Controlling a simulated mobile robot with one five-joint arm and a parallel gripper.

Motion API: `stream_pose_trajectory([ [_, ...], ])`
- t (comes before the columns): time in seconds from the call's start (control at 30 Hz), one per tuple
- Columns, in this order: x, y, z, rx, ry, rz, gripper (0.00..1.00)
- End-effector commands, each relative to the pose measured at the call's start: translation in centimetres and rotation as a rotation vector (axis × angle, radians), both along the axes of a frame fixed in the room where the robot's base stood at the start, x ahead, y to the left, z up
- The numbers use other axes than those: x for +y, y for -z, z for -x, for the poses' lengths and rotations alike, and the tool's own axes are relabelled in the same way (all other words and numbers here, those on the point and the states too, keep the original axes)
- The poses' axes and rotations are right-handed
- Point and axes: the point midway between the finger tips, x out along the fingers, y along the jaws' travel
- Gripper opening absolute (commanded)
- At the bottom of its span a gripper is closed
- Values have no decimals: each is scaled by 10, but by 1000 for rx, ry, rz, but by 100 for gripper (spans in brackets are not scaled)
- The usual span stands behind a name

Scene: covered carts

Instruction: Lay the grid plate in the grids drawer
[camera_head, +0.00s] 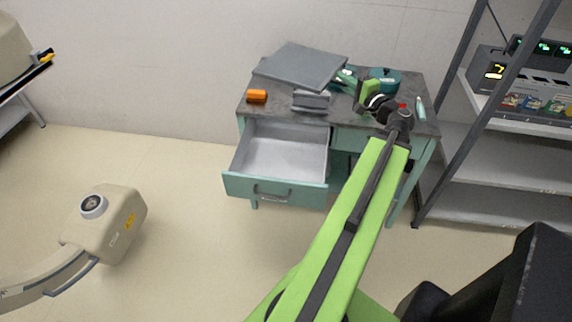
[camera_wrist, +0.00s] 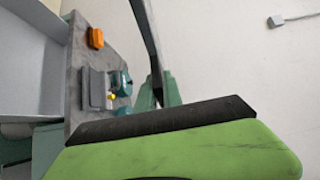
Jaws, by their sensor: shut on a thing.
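The grid plate (camera_head: 300,66) is a flat grey panel, held up above the desk top at its back left. In the wrist view the plate (camera_wrist: 146,35) shows nearly edge-on as a dark strip. My gripper (camera_head: 346,80) is shut on the plate's right side; its green fingers also show in the wrist view (camera_wrist: 158,92). An open drawer (camera_head: 276,187) with a teal front and a pale, empty inside is pulled out at the desk's left, below and in front of the plate. Its label is too small to read.
On the desk (camera_head: 345,118) are an orange box (camera_head: 257,96), a grey block (camera_head: 311,101) behind the drawer, and a teal object (camera_head: 385,79) near my wrist. A metal shelf rack (camera_head: 490,172) stands at right. A beige machine (camera_head: 110,225) stands at left. Floor before the drawer is clear.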

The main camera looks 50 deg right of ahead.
Motion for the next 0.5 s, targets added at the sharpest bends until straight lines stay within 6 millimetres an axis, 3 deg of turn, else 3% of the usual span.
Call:
stream_pose_trajectory([
  [0.13,7,1,-9,2,-17,0,0],
  [0.2,10,13,-18,30,-44,7,0],
  [0.27,13,33,-31,85,-85,21,0],
  [0.4,27,92,-64,258,-217,62,0],
  [0.5,36,125,-77,365,-293,85,0],
])
